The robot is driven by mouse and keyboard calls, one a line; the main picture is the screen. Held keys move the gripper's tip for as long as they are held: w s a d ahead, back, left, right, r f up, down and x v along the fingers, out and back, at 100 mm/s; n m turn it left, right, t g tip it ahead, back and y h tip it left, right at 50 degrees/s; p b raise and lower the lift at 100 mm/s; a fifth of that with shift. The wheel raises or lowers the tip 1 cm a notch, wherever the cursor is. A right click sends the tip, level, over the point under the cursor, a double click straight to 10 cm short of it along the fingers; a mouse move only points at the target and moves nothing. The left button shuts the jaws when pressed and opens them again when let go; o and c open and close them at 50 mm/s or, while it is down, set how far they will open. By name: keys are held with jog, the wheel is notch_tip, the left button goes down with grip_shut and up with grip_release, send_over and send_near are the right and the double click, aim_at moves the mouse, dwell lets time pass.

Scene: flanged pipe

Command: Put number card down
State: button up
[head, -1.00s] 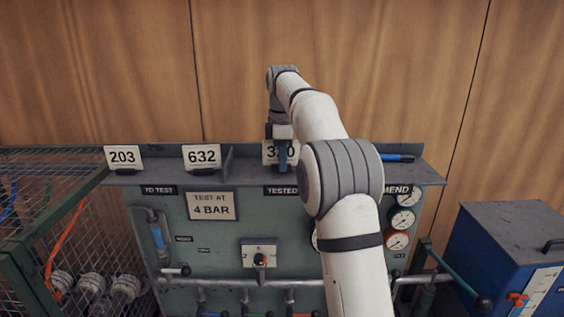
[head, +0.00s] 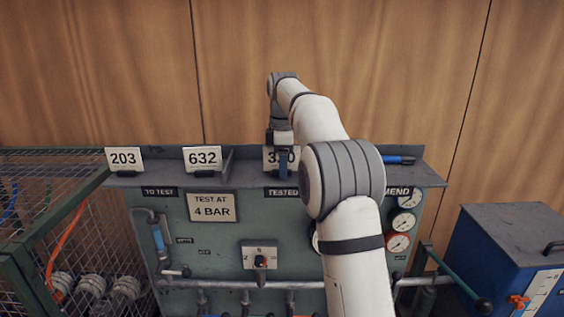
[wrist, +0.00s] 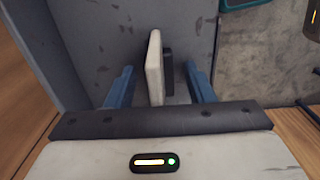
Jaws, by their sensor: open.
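The number card (head: 270,158) stands upright on the shelf above the "TESTED" label, its middle digit partly hidden behind my gripper. In the wrist view the card (wrist: 154,68) shows edge-on as a pale slab against a dark holder. My gripper (wrist: 160,88) is open, with one blue finger on each side of the card and holder and gaps visible on both sides. In the head view my gripper (head: 284,170) is in front of the card at the shelf.
Cards "203" (head: 124,159) and "632" (head: 203,158) stand on the shelf to the left. A low divider (head: 228,162) separates "632" from the "TESTED" section. A blue object (head: 400,160) lies at right. Gauges (head: 402,220) sit below, and a wire cage (head: 60,230) is at left.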

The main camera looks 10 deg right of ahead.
notch_tip(320, 180, up, 7)
jog(key=shift+r, duration=0.1)
jog(key=shift+s+r, duration=0.2)
jog(key=shift+r, duration=0.25)
jog(key=s+m+t, duration=0.2)
jog(key=s+m, duration=0.6)
jog(key=s, duration=0.9)
jog(key=s+f+m+t, duration=0.1)
jog(key=s+f+m, duration=0.3)
jog(key=s+f, duration=0.3)
jog(key=s+f+m+t, duration=0.1)
jog(key=s+f+m, duration=0.2)
jog(key=s+f, duration=0.5)
jog(key=s, duration=0.6)
jog(key=shift+a+f+m+t, duration=0.2)
jog(key=shift+m+t, duration=0.1)
jog(key=shift+m, duration=0.1)
jog(key=shift+w, duration=0.1)
notch_tip(320, 180, down, 11)
jog(key=g+b, duration=0.1)
jog(key=b, duration=0.8)
jog(key=shift+w, duration=0.25)
